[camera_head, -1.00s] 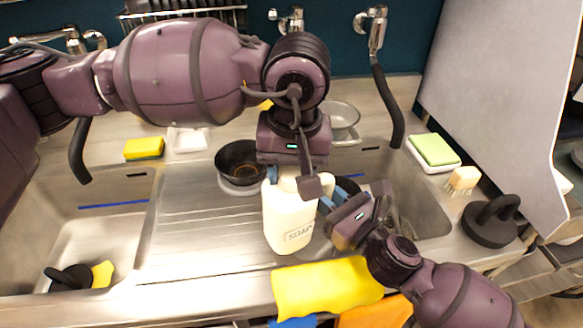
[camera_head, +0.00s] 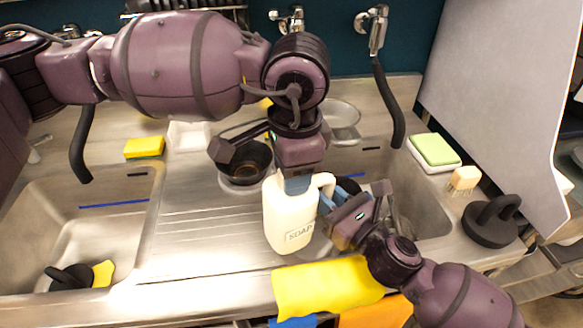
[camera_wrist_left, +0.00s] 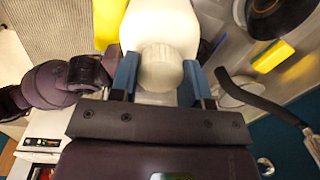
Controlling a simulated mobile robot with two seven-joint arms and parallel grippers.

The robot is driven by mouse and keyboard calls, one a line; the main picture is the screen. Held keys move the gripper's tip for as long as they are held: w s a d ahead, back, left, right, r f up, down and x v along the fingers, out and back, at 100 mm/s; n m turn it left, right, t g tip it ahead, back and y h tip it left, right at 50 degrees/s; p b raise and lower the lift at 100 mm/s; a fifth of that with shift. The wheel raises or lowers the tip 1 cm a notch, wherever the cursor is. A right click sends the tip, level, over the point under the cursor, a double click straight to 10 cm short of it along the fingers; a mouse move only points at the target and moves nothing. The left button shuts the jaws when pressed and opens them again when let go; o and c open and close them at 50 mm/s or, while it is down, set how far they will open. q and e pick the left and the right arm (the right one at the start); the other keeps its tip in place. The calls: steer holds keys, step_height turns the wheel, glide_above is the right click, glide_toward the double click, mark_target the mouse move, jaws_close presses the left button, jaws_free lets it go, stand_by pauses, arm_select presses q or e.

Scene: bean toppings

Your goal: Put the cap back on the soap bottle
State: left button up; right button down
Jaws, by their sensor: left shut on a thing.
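The white soap bottle (camera_head: 289,222) stands upright on the steel drainer between the two sinks, its SOAP label facing the front. My left gripper (camera_head: 297,186) points straight down over its neck. In the left wrist view the ribbed white cap (camera_wrist_left: 160,68) sits between the blue fingers of my left gripper (camera_wrist_left: 158,84), over the bottle's top (camera_wrist_left: 160,22). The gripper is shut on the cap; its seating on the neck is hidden. My right gripper (camera_head: 332,208) is at the bottle's handle, on the right. Its fingertips are partly hidden, so its grip is unclear.
A black bowl (camera_head: 243,162) stands behind the bottle, and a yellow cloth (camera_head: 325,288) hangs over the front edge. Sinks lie on both sides. A yellow sponge (camera_head: 144,147), a green sponge (camera_head: 434,149) and a brush (camera_head: 463,180) lie farther out. The drainer left of the bottle is clear.

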arm_select(q)
steer(key=o, duration=0.9)
steer(key=shift+s+d+r, duration=0.1)
steer(key=shift+r, duration=2.15)
steer(key=shift+c, duration=0.5)
